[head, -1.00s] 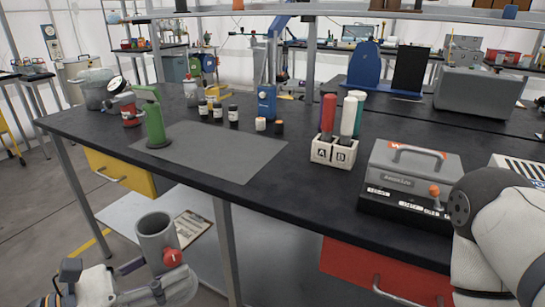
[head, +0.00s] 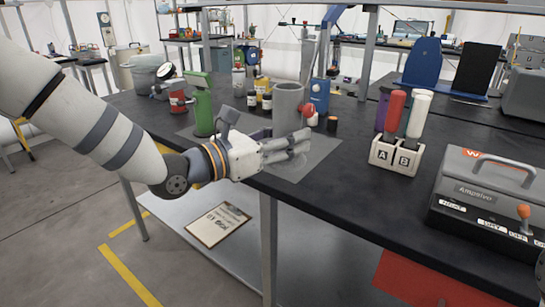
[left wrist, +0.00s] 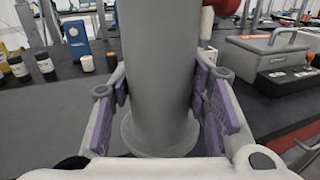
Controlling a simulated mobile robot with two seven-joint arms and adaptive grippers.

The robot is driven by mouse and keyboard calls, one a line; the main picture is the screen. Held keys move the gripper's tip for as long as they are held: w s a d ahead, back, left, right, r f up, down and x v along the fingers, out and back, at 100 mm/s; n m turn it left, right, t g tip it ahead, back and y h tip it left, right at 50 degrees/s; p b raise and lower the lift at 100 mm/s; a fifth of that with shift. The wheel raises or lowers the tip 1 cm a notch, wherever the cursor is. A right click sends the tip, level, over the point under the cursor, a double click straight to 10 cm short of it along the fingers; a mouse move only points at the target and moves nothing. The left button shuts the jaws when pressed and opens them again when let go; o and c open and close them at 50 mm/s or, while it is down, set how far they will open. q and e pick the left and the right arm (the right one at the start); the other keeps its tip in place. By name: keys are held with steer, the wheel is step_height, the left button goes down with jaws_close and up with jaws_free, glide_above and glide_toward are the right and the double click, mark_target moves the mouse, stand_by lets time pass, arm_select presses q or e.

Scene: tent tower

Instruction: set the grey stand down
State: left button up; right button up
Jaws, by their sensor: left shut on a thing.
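The grey stand (head: 288,104) is an upright grey cylinder with a red knob on its side. My left gripper (head: 288,144) is shut around its lower part, over the front of the grey mat (head: 318,154) on the black bench. In the left wrist view the stand's tube (left wrist: 160,70) rises between the purple finger pads, with a wider round foot (left wrist: 160,137) low between the fingers. The fingers hide its foot in the head view, so I cannot tell whether it touches the mat. My right gripper is not in view.
A green stand (head: 203,105) is at the mat's left. Small dark bottles (head: 267,101) and a blue device (head: 319,96) are behind. A white A/B block (head: 396,156) with tubes and a grey Ampsten box (head: 482,200) are at right. Bench is clear between mat and block.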

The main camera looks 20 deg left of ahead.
arm_select(q)
steer(key=w+d+r+n+t+y, duration=0.1)
steer(key=w+d+r+y, duration=0.1)
steer(key=w+d+r, duration=0.3)
steer(key=shift+n, duration=0.3)
steer(key=w+a+f+b, duration=0.1)
steer(key=w+a+f, duration=0.1)
steer(key=a, duration=0.1)
steer(key=w+a+f+b, duration=0.1)
steer(key=w+a+f, duration=0.1)
steer(key=a+f, duration=0.1)
steer(key=w+a+f+b, duration=0.1)
steer(key=w+a+f, duration=0.1)
steer(key=a, duration=0.3)
steer(key=shift+w+f, duration=0.15)
steer(key=shift+w, duration=0.3)
steer(key=shift+w+a+f, duration=0.15)
steer(key=shift+a+f, duration=0.05)
steer(key=shift+w+a+f, duration=0.1)
steer(key=shift+a+f, duration=0.05)
steer(key=shift+f, duration=0.75)
steer(key=shift+w+a+f, duration=0.1)
steer(key=shift+f, duration=0.8)
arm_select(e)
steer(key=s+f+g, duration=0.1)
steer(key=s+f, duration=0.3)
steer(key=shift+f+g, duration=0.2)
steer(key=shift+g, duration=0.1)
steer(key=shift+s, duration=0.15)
